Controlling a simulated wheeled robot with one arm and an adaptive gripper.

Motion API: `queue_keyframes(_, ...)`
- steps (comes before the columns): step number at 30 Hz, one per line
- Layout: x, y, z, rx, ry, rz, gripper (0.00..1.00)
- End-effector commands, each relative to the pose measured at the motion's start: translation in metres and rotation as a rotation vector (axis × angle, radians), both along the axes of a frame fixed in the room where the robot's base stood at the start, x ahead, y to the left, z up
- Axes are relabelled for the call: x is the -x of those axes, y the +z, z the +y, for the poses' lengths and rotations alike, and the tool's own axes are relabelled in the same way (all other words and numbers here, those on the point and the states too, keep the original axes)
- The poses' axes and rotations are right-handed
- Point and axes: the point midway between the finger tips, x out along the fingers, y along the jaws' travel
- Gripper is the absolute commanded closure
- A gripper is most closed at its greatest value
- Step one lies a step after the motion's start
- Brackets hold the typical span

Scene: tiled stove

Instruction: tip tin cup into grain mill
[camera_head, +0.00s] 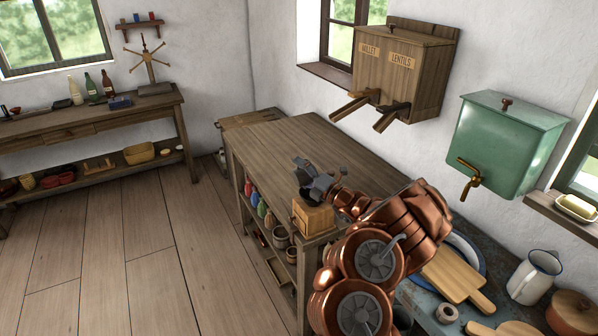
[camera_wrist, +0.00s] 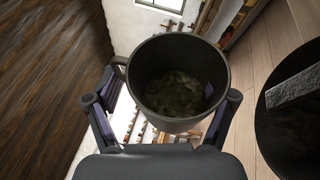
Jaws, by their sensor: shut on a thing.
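A dark grey tin cup (camera_wrist: 160,65) fills the middle of the wrist view. Its mouth faces the camera and pale greenish, grain-like bits lie at its bottom. My gripper (camera_wrist: 172,95) is shut on the cup, one finger on each side. In the head view my gripper (camera_head: 318,184) is over the near edge of the wooden table, just above the grain mill's wooden box (camera_head: 313,218). The mill's upper part is largely hidden by my gripper there. A dark round shape with a grey bar, probably the mill's top, is at right in the wrist view (camera_wrist: 285,135), apart from the cup.
The wooden table (camera_head: 290,140) is bare behind the mill. Its lower shelves hold jars. Wall bins (camera_head: 402,75) and a green water tank (camera_head: 505,140) hang at right. A counter with a board (camera_head: 452,275) and white jug (camera_head: 535,277) is at lower right.

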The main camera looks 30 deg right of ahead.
Motion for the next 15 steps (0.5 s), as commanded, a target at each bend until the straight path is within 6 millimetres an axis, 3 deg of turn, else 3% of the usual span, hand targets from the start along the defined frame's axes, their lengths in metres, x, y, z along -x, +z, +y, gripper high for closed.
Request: queue_keyframes(15, 0.0002, 0.0014, -0.0021, -0.047, 0.0, -0.007, 0.6)
